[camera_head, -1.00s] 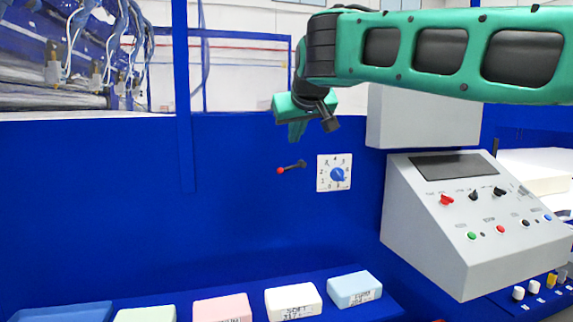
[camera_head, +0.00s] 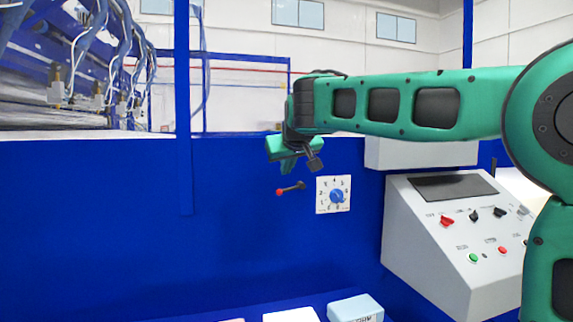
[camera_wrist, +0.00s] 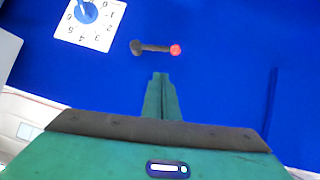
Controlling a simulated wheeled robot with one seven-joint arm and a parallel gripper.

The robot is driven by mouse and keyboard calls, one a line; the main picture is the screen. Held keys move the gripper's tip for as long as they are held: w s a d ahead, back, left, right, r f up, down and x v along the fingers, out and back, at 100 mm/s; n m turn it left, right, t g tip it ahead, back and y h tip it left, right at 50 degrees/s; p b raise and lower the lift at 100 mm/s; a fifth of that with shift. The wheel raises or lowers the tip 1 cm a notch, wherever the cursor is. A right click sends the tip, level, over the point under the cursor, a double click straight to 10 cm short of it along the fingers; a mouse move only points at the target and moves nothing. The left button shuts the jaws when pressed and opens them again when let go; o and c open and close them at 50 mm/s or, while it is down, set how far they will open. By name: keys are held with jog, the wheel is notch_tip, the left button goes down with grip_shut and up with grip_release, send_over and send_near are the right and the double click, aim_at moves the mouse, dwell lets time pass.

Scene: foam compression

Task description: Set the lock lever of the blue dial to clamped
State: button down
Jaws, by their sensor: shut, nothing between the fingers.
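The blue dial (camera_head: 336,196) sits on a white numbered plate on the blue wall panel; it also shows at the top left of the wrist view (camera_wrist: 86,11). To its left in the head view is the lock lever (camera_head: 291,188), a dark arm with a red knob at its left end and a dark pivot at its right. It lies nearly level, and the wrist view shows it whole (camera_wrist: 155,48). My gripper (camera_head: 286,171) is shut and empty, just above the lever in the head view. Its fingertips (camera_wrist: 160,76) appear apart from the lever.
A grey control console (camera_head: 450,230) with knobs and buttons stands to the right. Foam blocks, one light blue (camera_head: 355,308), lie on a shelf below. The blue panel (camera_head: 100,230) left of the lever is bare.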

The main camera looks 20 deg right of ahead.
aim_at(290, 189)
jog(key=shift+w+d+f, duration=0.15)
jog(key=shift+w+f, duration=0.2)
jog(key=shift+f, duration=0.45)
jog(key=shift+w+d+f, duration=0.1)
jog(key=shift+w+f, duration=0.3)
jog(key=shift+f, duration=0.4)
jog(key=shift+w+d+f, duration=0.15)
jog(key=shift+w+f, duration=0.2)
jog(key=shift+f, duration=0.45)
jog(key=shift+d+f, duration=0.1)
jog(key=shift+d, duration=0.05)
